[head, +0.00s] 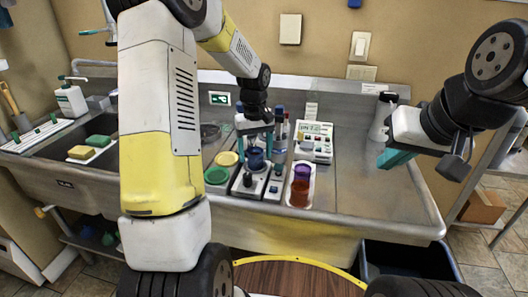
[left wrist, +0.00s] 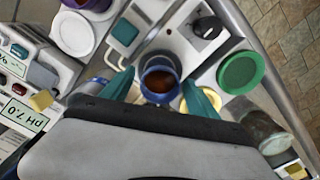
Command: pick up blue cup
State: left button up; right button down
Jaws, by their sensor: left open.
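The blue cup (head: 256,162) stands on a grey-white device on the steel counter. In the left wrist view the blue cup (left wrist: 160,66) shows from above, with brown content inside. My left gripper (head: 255,147) is over it, open, with its teal fingers on either side of the cup. In the left wrist view the left gripper's fingertips (left wrist: 157,84) flank the cup; whether they touch it I cannot tell. My right gripper (head: 396,157) is in the air over the right of the counter, away from the cup; its finger gap does not show clearly.
A purple cup (head: 302,172) and a red-orange cup (head: 299,193) stand on a white tray right of the device. A green lid (head: 216,175) and a yellow lid (head: 227,158) lie left. A meter (head: 315,143) and bottles stand behind. The counter's right side is mostly clear.

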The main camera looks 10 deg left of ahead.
pick_arm(q)
jog(key=c, duration=1.5)
jog(key=shift+r, duration=0.15)
